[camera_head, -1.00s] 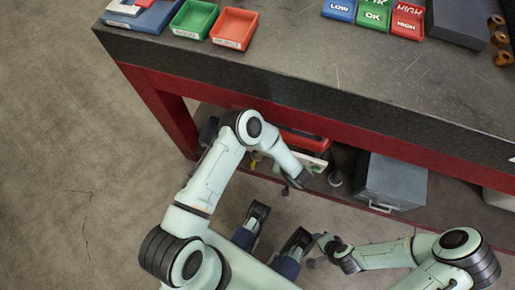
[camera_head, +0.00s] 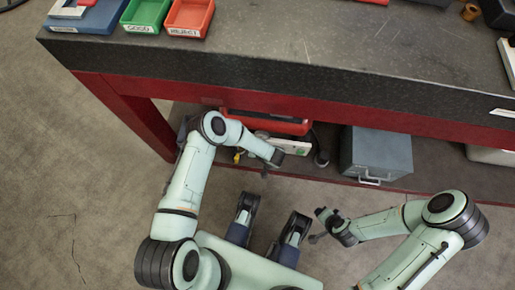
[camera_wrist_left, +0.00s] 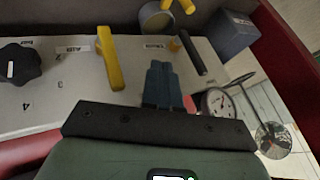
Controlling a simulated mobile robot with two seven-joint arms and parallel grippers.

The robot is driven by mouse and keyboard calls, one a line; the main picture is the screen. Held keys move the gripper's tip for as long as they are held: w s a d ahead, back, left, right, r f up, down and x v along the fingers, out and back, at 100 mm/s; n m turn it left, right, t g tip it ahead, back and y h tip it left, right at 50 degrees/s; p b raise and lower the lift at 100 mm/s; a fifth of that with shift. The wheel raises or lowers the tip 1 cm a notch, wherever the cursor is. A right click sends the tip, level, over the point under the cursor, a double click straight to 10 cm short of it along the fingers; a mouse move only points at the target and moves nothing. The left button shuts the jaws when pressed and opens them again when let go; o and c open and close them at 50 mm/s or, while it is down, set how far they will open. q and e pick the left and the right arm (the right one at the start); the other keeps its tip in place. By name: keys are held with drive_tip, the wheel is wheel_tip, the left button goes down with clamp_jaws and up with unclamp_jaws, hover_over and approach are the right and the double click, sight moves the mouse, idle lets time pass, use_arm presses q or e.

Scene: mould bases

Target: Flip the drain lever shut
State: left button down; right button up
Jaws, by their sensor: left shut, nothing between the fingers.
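In the left wrist view a pale panel bears a yellow lever (camera_wrist_left: 110,62), which stands out from it between small labels too blurred to read surely. My left gripper (camera_wrist_left: 163,72) is shut and empty in front of the panel, to the right of this lever and apart from it. Another yellow handle (camera_wrist_left: 184,7) shows at the top. In the head view my left gripper (camera_head: 274,160) is beside the panel (camera_head: 290,146) under the bench; the lever cannot be made out there. My right gripper (camera_head: 319,222) hangs clear in front of the bench, its jaws too small to judge.
A black knob (camera_wrist_left: 20,64) sits left of the lever. A dark rod (camera_wrist_left: 192,52) and a round gauge (camera_wrist_left: 217,103) are close to my left gripper's right. A grey-blue box (camera_head: 377,155) stands right on the lower shelf.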

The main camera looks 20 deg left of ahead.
use_arm(q)
drive_tip(key=a, duration=0.4)
drive_tip(key=shift+s+a+f, duration=0.2)
drive_tip(key=shift+s+f, duration=0.1)
drive_tip(key=shift+f, duration=0.05)
use_arm(e)
drive_tip(key=shift+w+d+f, duration=0.25)
drive_tip(key=shift+w+f, duration=0.05)
drive_tip(key=shift+w, duration=0.1)
use_arm(q)
drive_tip(key=shift+a, duration=0.1)
use_arm(e)
drive_tip(key=shift+r, duration=0.1)
